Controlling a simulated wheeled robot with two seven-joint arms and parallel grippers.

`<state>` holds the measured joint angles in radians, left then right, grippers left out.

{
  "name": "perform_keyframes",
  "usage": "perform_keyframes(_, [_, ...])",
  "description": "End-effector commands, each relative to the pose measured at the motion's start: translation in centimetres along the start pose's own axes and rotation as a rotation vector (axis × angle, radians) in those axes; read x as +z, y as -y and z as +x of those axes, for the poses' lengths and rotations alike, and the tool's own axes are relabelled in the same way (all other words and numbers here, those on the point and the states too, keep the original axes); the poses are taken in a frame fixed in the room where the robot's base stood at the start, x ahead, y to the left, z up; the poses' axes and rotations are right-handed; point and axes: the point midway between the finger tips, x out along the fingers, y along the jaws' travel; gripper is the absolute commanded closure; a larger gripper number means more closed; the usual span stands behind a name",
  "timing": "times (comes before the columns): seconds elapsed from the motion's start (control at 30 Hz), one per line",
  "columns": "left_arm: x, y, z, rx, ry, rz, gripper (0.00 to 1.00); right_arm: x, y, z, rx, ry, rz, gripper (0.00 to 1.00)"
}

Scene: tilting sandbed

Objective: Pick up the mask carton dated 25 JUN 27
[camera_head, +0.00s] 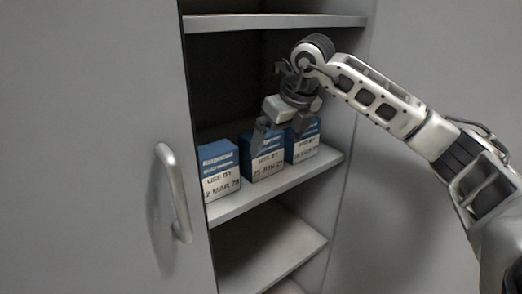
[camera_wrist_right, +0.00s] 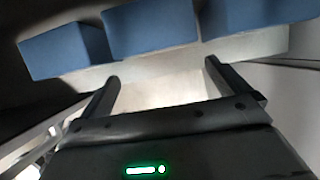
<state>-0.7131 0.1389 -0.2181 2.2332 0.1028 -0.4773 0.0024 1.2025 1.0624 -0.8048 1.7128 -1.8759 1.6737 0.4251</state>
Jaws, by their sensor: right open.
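Three blue and white cartons stand in a row on a cabinet shelf in the head view. The middle carton (camera_head: 263,160) bears a date that reads 25 JUN 2-something, its last digit unclear. The left carton (camera_head: 220,172) reads MAR 28 with its day partly hidden, and the right carton (camera_head: 303,147) seems to read FEB. My right gripper (camera_head: 281,128) is open and empty, in front of the middle and right cartons, partly covering them. In the right wrist view the open fingers (camera_wrist_right: 162,72) point towards the middle blue carton (camera_wrist_right: 150,27), with a gap between. My left gripper is not in view.
The cartons' shelf (camera_head: 275,188) has a bare front strip. A lower shelf (camera_head: 270,250) looks empty, and an upper shelf (camera_head: 275,22) lies above. A grey door with a curved handle (camera_head: 172,195) stands at the left. The cabinet's right side wall is close to my arm.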

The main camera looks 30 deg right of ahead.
Motion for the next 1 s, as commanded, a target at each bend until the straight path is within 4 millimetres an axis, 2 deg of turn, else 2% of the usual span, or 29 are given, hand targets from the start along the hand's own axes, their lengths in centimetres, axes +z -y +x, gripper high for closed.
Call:
perform_keyframes(0.17, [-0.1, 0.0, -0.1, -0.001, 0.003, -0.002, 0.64, 1.3, -0.1, 0.5, 0.003, 0.001, 0.001, 0.0])
perform_keyframes(0.43, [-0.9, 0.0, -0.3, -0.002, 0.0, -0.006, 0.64, 5.1, -0.1, 2.0, 0.002, 0.0, 0.0, 0.0])
perform_keyframes(0.53, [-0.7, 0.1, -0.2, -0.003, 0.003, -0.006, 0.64, 4.7, -0.1, 3.1, 0.001, -0.002, -0.001, 0.0])
perform_keyframes(0.77, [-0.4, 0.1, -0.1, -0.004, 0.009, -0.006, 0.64, 4.7, -0.1, 3.2, 0.001, 0.001, -0.001, 0.0])
perform_keyframes(0.8, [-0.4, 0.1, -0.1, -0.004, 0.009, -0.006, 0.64, 4.7, -0.1, 3.2, 0.001, 0.001, -0.001, 0.06])
perform_keyframes(0.97, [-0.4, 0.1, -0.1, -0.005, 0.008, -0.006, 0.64, 4.7, -0.1, 3.2, 0.001, 0.001, -0.001, 0.5])
perform_keyframes(1.0, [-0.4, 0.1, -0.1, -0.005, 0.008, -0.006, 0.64, 4.8, -0.1, 3.2, 0.002, 0.002, -0.001, 0.5])
